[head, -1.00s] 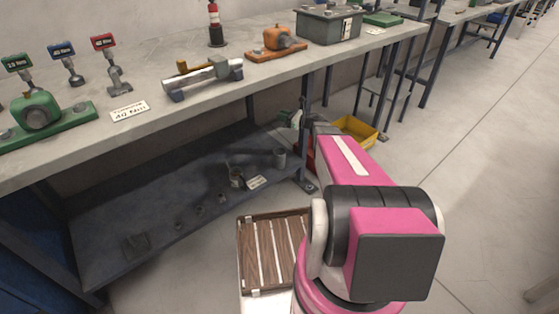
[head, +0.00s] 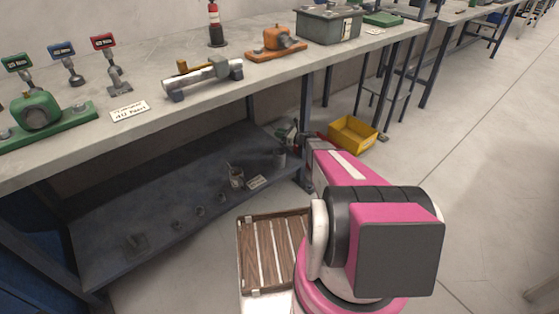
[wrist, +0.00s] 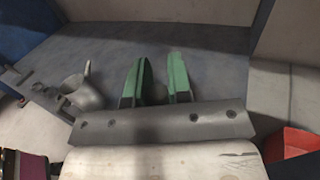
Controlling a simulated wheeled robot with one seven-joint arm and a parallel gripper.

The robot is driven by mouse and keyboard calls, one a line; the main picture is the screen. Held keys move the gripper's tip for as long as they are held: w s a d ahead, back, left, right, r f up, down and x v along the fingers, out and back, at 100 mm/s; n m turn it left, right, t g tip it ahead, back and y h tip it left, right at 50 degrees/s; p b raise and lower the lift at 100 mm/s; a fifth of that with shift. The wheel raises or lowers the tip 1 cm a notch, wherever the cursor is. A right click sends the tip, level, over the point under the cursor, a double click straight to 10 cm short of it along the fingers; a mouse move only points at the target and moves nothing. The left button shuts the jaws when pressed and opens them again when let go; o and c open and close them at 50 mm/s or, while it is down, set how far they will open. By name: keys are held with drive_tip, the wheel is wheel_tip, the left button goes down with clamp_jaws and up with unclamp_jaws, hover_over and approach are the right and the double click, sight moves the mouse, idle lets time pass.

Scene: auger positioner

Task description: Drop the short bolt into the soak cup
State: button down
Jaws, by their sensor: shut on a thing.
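My gripper (wrist: 157,78) has two green fingers in the wrist view, with a gap between them. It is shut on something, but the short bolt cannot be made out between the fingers. In the head view my gripper (head: 287,132) is small and partly hidden at the right end of the lower shelf. A plain grey cup (head: 280,158) stands just below it there. A can with a stick in it (head: 236,178) stands further left. I cannot tell for certain which is the soak cup. The wrist view shows a grey cup-like vessel (wrist: 86,93) left of the fingers.
The lower shelf (head: 150,200) holds a small card (head: 258,182) and several small parts in a row. The workbench top (head: 190,115) is above it. A table leg (head: 306,125) stands close to my arm. A yellow bin (head: 352,135) and a slatted wooden crate (head: 270,217) are nearby.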

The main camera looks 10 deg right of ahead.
drive_tip(key=shift+f, duration=1.3)
drive_tip(key=c, duration=1)
unclamp_jaws()
drive_tip(key=v, duration=1.1)
